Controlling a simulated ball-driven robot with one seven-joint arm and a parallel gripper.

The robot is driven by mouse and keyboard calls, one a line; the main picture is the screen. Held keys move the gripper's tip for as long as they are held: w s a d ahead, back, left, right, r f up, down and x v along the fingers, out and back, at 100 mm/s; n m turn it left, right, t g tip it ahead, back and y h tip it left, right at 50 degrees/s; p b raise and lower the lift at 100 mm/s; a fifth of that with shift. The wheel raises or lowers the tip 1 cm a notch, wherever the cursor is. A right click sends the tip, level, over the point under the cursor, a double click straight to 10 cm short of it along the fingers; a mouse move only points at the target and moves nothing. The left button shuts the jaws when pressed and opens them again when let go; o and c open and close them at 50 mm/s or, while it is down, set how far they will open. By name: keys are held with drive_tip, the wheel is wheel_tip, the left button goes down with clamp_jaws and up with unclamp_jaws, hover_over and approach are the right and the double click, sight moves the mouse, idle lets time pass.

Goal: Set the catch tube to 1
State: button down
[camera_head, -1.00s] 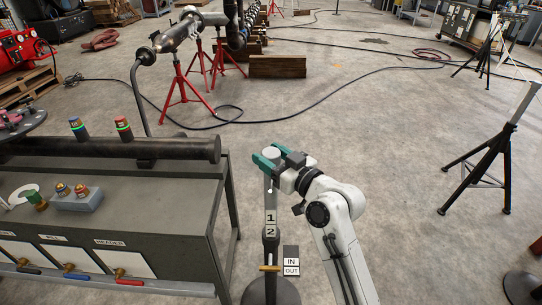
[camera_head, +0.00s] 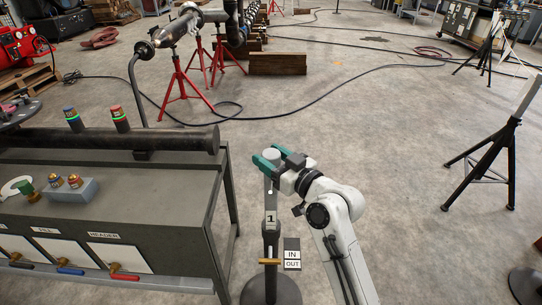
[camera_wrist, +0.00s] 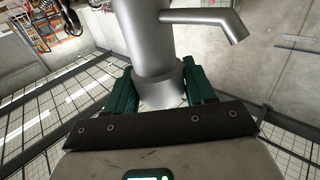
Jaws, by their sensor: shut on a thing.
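The catch tube (camera_head: 271,190) stands upright on its stand (camera_head: 271,245) to the right of the bench. Its front shows the number label 1 (camera_head: 271,219) just above the dark sleeve; no label 2 shows. My gripper (camera_head: 271,158) has its teal fingers shut on the tube's top end. In the wrist view the fingers lie on both sides of the grey tube (camera_wrist: 160,85), which has a bent side pipe (camera_wrist: 215,22). A brass lever (camera_head: 269,261) sits across the stand, beside a plate marked IN and OUT (camera_head: 292,254).
The bench (camera_head: 175,180) with a dark pipe (camera_head: 110,139), coloured knobs and a HEADER panel stands close on the left. A black jack stand (camera_head: 487,165) is at the right, and red stands (camera_head: 182,90) are behind. The floor between is mostly clear, with a cable across it.

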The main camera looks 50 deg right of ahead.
drive_tip(key=shift+f+b, duration=0.55)
drive_tip(key=shift+f, duration=0.95)
drive_tip(key=c, duration=0.7)
unclamp_jaws()
drive_tip(key=shift+o, duration=1.1)
drive_tip(key=shift+r, duration=0.2)
drive_tip(key=shift+s, duration=0.15)
drive_tip(key=s+a+b, duration=0.1)
drive_tip(key=s, duration=0.9)
drive_tip(key=shift+s+a, duration=0.2)
drive_tip(key=shift+s, duration=0.05)
